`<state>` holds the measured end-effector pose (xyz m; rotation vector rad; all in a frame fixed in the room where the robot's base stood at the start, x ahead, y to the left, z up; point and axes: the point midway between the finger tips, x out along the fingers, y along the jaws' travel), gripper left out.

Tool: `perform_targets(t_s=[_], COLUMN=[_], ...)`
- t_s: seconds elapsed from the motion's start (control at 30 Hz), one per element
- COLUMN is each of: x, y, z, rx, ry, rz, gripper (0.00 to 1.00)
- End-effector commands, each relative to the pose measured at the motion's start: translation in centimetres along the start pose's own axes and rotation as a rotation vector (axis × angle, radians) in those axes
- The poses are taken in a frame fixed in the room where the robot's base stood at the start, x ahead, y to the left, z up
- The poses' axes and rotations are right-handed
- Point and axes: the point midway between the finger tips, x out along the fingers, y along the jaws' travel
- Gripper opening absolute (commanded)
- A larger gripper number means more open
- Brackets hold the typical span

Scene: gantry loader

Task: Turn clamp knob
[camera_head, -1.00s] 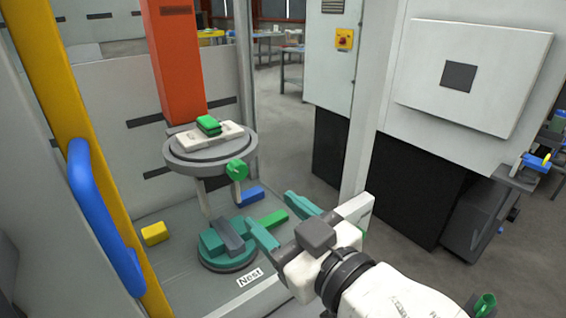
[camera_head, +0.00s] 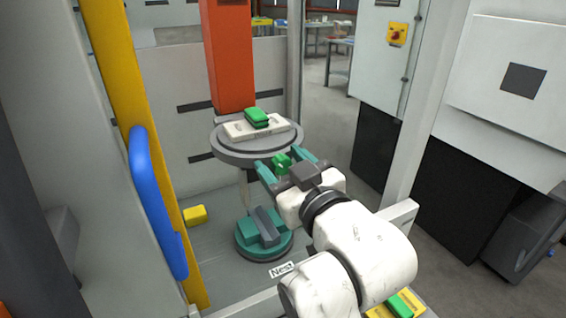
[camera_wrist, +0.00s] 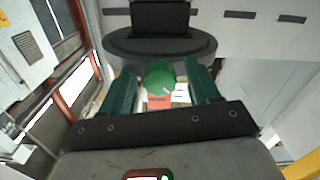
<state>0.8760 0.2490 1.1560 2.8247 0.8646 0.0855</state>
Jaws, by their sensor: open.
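The green clamp knob (camera_head: 281,163) sits under the front rim of the round grey plate (camera_head: 228,148). In the wrist view the knob (camera_wrist: 160,78) shows as a round green piece between the two teal fingers. My gripper (camera_head: 288,166) is open, with one finger on each side of the knob. In the wrist view a gap shows between the knob and the right finger; the left finger is very close to it, and I cannot tell if they touch. My gripper (camera_wrist: 160,88) partly hides the knob's mount.
A white block with a green piece (camera_head: 257,117) lies on the plate below the orange column (camera_head: 229,60). A teal fixture (camera_head: 252,238) stands on the floor by the "Nest" label (camera_head: 282,269). A yellow block (camera_head: 195,215) and a blue handle (camera_head: 153,195) are at left.

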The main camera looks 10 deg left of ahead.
Motion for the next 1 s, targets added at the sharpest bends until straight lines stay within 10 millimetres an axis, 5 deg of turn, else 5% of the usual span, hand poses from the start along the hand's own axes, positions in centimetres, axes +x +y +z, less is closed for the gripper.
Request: perform_targets(t_s=[0.23,0.8,1.0], x=[0.06,0.03,0.03], y=[-0.01,-0.02,-0.01], z=[0.03,0.05,0.01], rx=[0.0,0.0,0.01], ry=[0.0,-0.001,-0.001], rz=[0.0,0.0,0.0], gripper=[0.61,0.07,0.05])
